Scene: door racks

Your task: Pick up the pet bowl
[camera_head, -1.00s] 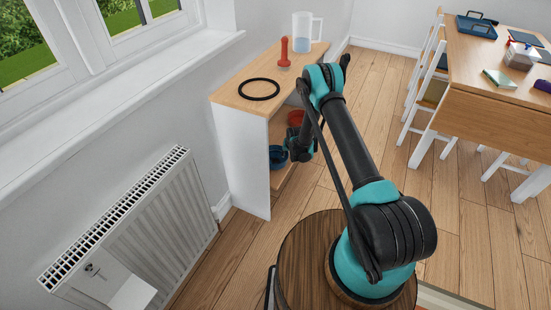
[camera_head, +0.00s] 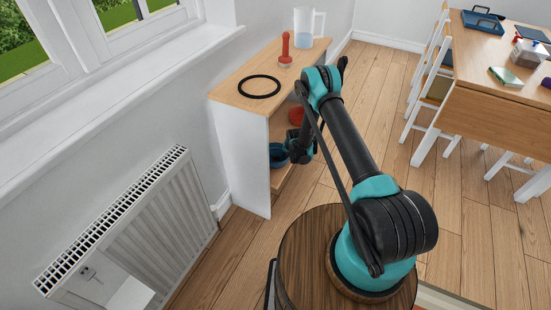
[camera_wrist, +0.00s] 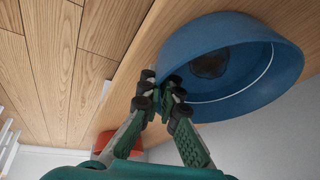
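The pet bowl, a round blue bowl (camera_wrist: 235,60), fills the upper right of the wrist view, its open side facing partly toward the camera with a dark patch inside. In the head view the blue bowl (camera_head: 277,155) shows at the open side of the shelf unit, partly hidden by my arm. My gripper (camera_wrist: 161,93) has its fingertips close together at the bowl's near left rim. One finger is outside the wall and one inside, pinching the rim. I cannot tell whether the bowl still touches the shelf board.
The shelf unit (camera_head: 238,140) stands by the wall, with a black ring (camera_head: 259,86), a red-handled plunger-like item (camera_head: 285,48) and a clear jug (camera_head: 304,28) on top. A red item (camera_head: 296,115) is inside it. A radiator (camera_head: 145,235) is at left; a table (camera_head: 500,112) with chairs is at right.

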